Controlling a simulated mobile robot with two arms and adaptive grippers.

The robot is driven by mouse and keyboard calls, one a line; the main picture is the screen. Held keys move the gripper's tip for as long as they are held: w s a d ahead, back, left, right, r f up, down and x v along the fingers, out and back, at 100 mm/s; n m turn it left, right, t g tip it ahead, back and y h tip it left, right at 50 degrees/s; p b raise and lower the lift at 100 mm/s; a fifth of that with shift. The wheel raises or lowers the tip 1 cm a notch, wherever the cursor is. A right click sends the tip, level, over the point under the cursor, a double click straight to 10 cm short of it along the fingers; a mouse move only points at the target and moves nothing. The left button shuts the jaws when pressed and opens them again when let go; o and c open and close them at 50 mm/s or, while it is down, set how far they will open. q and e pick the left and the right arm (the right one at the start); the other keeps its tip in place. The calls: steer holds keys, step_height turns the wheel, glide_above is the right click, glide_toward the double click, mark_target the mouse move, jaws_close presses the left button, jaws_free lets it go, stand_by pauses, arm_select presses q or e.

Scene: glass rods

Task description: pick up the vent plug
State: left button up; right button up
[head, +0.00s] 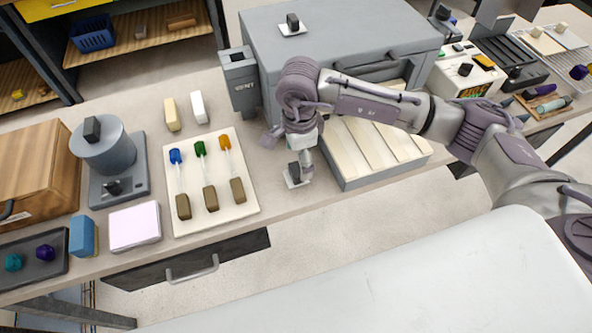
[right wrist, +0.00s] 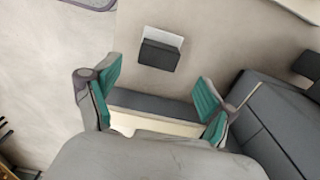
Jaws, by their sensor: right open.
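A small dark block on a white square base (head: 295,174), which I take to be the vent plug, sits on the bench just left of the grey tray. It also shows in the right wrist view as a dark block with a white edge (right wrist: 159,52), above the jaws in the picture. My right gripper (head: 304,158) is low over the bench at this block and partly covers it in the head view. In the right wrist view its teal-padded fingers (right wrist: 160,95) are wide apart with nothing held; the block is not between them. My left gripper is not in view.
The grey tray with pale slats (head: 370,150) stands right beside the gripper. The big grey box (head: 335,45) carries a similar dark block (head: 292,22) on top. A grey holder with lettering (head: 240,80) stands left of it. A white board with glass rods (head: 208,185) lies left.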

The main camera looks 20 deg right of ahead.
mark_target(296, 169)
steer(key=shift+f, duration=0.75)
steer(key=shift+s+a+f+p, duration=0.1)
steer(key=shift+a+f+p, duration=0.05)
steer(key=shift+f+p, duration=0.15)
steer(key=f, duration=0.1)
steer(key=f+p, duration=0.1)
steer(key=f, duration=0.1)
steer(key=shift+s+a+f+p, duration=0.2)
steer(key=shift+a+f+p, duration=0.05)
steer(key=shift+p, duration=0.15)
steer(key=shift+w+f, duration=0.1)
steer(key=shift+f, duration=0.45)
steer(key=c, duration=1.3)
steer(key=shift+o, duration=0.2)
steer(key=shift+r, duration=0.1)
